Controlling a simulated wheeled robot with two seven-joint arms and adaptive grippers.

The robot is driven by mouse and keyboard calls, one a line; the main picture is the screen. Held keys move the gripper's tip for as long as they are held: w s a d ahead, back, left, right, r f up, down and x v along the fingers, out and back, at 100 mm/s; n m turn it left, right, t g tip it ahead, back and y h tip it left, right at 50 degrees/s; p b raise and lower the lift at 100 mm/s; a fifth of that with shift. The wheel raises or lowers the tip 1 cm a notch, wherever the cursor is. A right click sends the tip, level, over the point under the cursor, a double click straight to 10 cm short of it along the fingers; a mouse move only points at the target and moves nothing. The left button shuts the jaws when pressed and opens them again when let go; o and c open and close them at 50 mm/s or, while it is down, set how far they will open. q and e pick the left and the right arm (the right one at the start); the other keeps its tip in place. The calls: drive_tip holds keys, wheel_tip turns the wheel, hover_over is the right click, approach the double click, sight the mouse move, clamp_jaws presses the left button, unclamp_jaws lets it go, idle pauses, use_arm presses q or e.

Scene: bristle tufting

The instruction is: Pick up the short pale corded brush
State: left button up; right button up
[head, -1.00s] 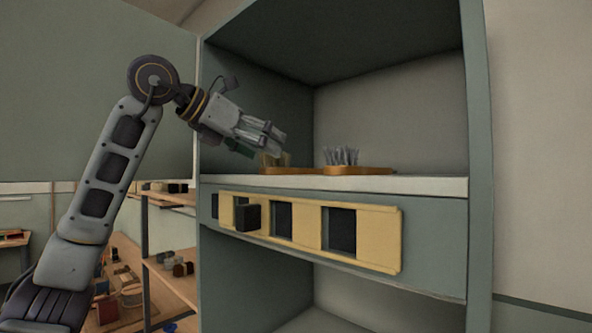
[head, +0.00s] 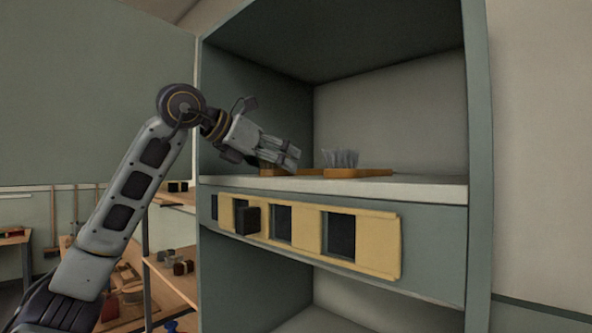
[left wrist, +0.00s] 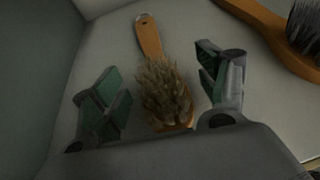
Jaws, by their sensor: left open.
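A brush with an orange wooden handle and pale tan bristles (left wrist: 165,92) lies bristles up on the shelf in the left wrist view. Its handle points away and has a hole at the end. My left gripper (left wrist: 160,85) is open, with one green-padded finger on each side of the bristle block, apart from it. In the head view my left gripper (head: 290,158) is low over the shelf and hides most of this brush; only a bit of its wood (head: 272,172) shows. I see no cord clearly. My right gripper is not in view.
A second brush with grey bristles (head: 341,159) lies to the right, also at the upper right of the left wrist view (left wrist: 262,22). The shelf (head: 425,187) has walls on both sides and behind. A yellow panel with dark openings (head: 385,240) is below.

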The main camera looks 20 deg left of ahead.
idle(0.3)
use_arm(q)
drive_tip(key=c, duration=1.1)
drive_tip(key=shift+d+r, duration=0.1)
drive_tip(key=shift+r, duration=0.1)
drive_tip(key=shift+c, duration=0.2)
drive_tip(key=shift+s+r, duration=0.1)
drive_tip(key=shift+r, duration=0.05)
drive_tip(key=shift+d+r, duration=0.1)
drive_tip(key=shift+r, duration=0.2)
wheel_tip(320, 180, up, 10)
drive_tip(key=s+d+b, duration=0.1)
drive_tip(key=s+d, duration=0.2)
drive_tip(key=d, duration=0.6)
drive_tip(key=s+d+b, duration=0.2)
drive_tip(key=s+d, duration=0.1)
drive_tip(key=d, duration=0.6)
drive_tip(key=shift+s+d, duration=0.2)
drive_tip(key=shift+d, duration=0.05)
drive_tip(key=shift+r, duration=0.1)
